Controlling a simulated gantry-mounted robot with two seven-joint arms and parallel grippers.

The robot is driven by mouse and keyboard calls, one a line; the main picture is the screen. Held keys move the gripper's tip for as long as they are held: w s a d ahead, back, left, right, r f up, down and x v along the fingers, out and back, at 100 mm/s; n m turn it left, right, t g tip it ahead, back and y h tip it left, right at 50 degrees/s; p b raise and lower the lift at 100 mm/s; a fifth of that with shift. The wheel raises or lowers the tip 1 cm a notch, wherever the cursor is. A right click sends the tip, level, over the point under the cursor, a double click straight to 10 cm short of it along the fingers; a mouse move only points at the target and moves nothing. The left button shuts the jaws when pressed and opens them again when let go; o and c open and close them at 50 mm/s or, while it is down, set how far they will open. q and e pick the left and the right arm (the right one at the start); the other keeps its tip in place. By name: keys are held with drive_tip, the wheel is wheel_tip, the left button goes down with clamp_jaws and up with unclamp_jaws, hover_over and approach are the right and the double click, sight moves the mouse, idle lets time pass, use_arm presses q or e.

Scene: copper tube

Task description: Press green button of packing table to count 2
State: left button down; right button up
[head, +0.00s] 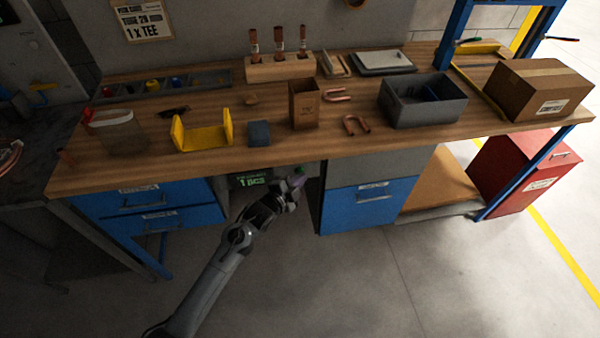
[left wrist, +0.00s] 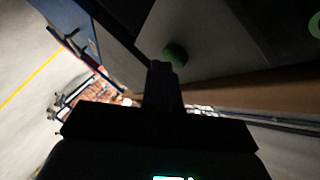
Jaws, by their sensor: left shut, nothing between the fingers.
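The packing table's wooden top (head: 390,145) spans the head view. Under its front edge is a dark panel with a green display (head: 252,180) that reads 1 PCS. The green button (head: 299,170) shows just right of the display, partly hidden by my left gripper (head: 297,182). In the left wrist view the green button (left wrist: 175,53) stands out from a grey panel. My left gripper (left wrist: 166,68) is shut and empty, its tip at the lower edge of the button. I cannot tell whether it touches. My right gripper is not in view.
Blue drawers (head: 150,207) and another blue drawer (head: 365,205) flank the panel. On the tabletop are a yellow holder (head: 203,137), a grey bin (head: 425,108) and a cardboard box (head: 538,90). The floor in front is clear.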

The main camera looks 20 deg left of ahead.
use_arm(q)
drive_tip(key=shift+s+d+p, duration=0.4)
drive_tip(key=shift+s+p, duration=0.1)
drive_tip(key=shift+s, duration=0.15)
drive_tip(key=shift+r, duration=0.1)
drive_tip(key=s+d+p, duration=0.1)
drive_tip(key=s+p, duration=0.1)
drive_tip(key=s+d+p, duration=0.1)
drive_tip(key=s, duration=0.1)
drive_tip(key=shift+s+d, duration=0.1)
drive_tip(key=shift+d, duration=0.25)
idle(0.8)
idle(0.9)
idle(0.7)
